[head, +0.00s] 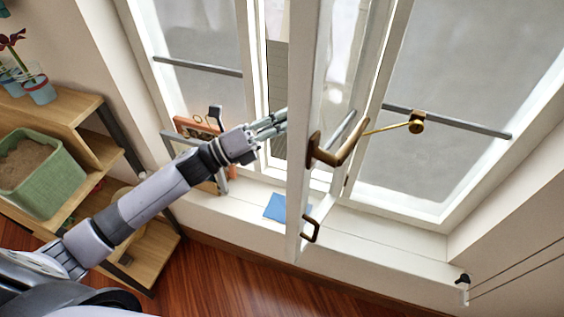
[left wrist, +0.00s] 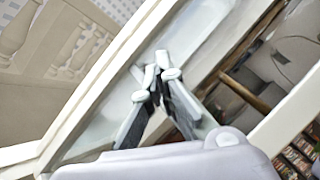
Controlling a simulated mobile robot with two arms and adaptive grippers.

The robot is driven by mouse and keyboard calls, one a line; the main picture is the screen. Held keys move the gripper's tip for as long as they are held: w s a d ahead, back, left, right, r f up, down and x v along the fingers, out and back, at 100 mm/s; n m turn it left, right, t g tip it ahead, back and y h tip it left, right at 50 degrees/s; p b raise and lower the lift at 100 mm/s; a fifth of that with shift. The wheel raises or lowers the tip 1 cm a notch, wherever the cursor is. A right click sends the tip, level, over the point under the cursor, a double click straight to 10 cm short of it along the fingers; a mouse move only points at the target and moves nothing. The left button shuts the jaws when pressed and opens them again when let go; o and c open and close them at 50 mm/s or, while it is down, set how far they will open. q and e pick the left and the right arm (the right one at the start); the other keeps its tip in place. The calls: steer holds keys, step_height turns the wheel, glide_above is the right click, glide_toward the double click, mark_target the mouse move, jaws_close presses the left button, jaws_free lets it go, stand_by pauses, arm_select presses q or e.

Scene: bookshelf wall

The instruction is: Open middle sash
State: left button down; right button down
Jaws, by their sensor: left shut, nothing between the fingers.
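The middle sash (head: 303,190) is a white-framed window sash that stands swung inward, out from the window wall, in the head view. Its bronze lever handle (head: 340,150) is on the side facing right, and a smaller bronze pull (head: 311,230) sits lower down. My left gripper (head: 284,119) is at the left side of the sash, by its edge; I cannot tell whether it touches. The left wrist view shows its fingers (left wrist: 157,72) shut with nothing between them, in front of white frame and glass. My right gripper is not in view.
A brass stay (head: 415,126) is on the right window. Grey bars cross the side windows. The white sill (head: 385,230) holds a blue item (head: 275,207) and a picture frame (head: 197,128). A wooden shelf (head: 80,105) with a green planter (head: 45,185) stands left.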

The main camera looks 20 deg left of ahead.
arm_select(q)
steer(key=s+a+r+m+g+h, duration=0.25)
steer(key=s+a+m+g, duration=0.2)
steer(key=m+g, duration=0.8)
steer(key=m+g+y, duration=0.2)
steer(key=m+g, duration=0.3)
steer(key=m, duration=0.4)
glide_toward(298, 174)
steer(key=p+x, duration=0.7)
steer(key=p, duration=0.1)
steer(key=shift+p, duration=0.4)
